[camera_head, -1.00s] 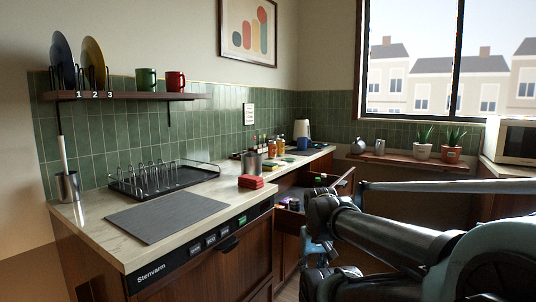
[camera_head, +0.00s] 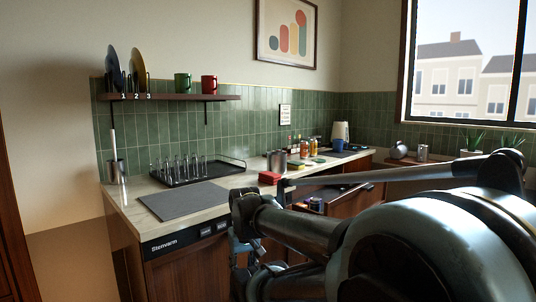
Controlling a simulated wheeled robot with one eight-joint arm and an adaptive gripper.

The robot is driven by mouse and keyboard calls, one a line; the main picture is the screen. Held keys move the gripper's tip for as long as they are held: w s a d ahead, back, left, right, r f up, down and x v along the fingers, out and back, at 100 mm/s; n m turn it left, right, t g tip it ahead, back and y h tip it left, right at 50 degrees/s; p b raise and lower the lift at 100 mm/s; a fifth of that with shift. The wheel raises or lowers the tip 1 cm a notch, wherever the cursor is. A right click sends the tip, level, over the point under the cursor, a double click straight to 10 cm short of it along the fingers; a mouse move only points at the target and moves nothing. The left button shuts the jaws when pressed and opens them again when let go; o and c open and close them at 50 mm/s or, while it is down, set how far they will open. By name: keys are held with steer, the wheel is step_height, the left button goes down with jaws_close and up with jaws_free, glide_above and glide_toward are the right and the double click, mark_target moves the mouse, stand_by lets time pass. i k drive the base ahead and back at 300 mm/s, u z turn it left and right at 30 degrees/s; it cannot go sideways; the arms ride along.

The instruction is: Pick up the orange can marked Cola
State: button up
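A small orange container (camera_head: 304,149) stands at the far end of the counter, near the tiled wall. It may be the orange can, but it is too small for me to read any marking. An amber container (camera_head: 313,143) stands close behind it. My arm fills the lower right of the view and bends down in front of the counter. I cannot make out my gripper's fingers, so whether it is open or holds anything is hidden.
The counter (camera_head: 127,203) carries a grey mat (camera_head: 183,201), a black rack (camera_head: 210,172), a metal pot (camera_head: 277,161) and a red stack (camera_head: 269,178). An open drawer (camera_head: 347,200) with small items (camera_head: 316,204) juts out beyond my arm. A silver can (camera_head: 422,152) stands on the window-side ledge.

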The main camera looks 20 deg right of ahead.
mark_target(304, 145)
steer(key=u, duration=2.25)
steer(key=k, duration=2.4)
steer(key=z, duration=1.75)
steer(key=i, duration=0.2)
steer(key=z, duration=0.55)
